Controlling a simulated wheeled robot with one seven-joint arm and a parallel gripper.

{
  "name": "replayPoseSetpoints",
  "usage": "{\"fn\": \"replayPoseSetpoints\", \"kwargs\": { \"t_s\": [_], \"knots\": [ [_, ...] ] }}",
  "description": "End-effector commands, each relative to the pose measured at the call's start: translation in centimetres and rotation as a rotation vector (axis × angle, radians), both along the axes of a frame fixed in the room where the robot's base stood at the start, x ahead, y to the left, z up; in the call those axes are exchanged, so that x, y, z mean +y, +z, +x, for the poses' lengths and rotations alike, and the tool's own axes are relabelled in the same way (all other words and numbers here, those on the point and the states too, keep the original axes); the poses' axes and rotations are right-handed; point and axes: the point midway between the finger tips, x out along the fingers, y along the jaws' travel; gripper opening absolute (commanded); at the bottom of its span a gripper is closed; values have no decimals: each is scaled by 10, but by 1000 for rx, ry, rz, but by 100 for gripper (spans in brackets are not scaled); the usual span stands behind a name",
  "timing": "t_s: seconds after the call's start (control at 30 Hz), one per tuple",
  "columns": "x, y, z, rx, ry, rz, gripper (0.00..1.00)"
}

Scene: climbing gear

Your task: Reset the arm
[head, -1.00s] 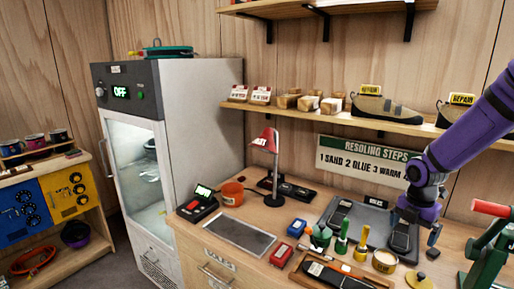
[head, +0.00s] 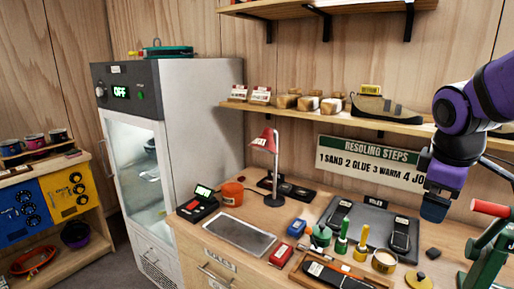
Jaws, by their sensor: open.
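My purple arm comes in from the right edge of the head view. My gripper (head: 434,208) hangs above the right part of the workbench, over the right edge of the dark mat (head: 372,218). It points down and is open, with nothing seen between its fingers. Two dark shoe soles lie on the mat, a left one (head: 341,213) and a right one (head: 400,236). The gripper is apart from both and from the bench top.
A green press with a red handle (head: 489,208) stands close to the right of my gripper. Glue bottles (head: 341,240), a tape roll (head: 384,261) and a wooden tray (head: 300,268) sit in front. A shelf (head: 300,113) with shoe parts runs behind. A red lamp (head: 268,140) stands left.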

Motion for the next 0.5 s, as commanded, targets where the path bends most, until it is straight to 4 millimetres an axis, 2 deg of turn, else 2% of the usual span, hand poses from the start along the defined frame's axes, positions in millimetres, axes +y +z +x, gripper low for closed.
{"fn": "replayPoseSetpoints", "kwargs": {
  "t_s": [0.03, 0.2, 0.5],
  "knots": [
    [6, 9, -12, -39, -60, 26, 100],
    [19, 29, -48, -149, -282, 145, 100],
    [35, 47, -104, -265, -598, 387, 100]
  ]
}}
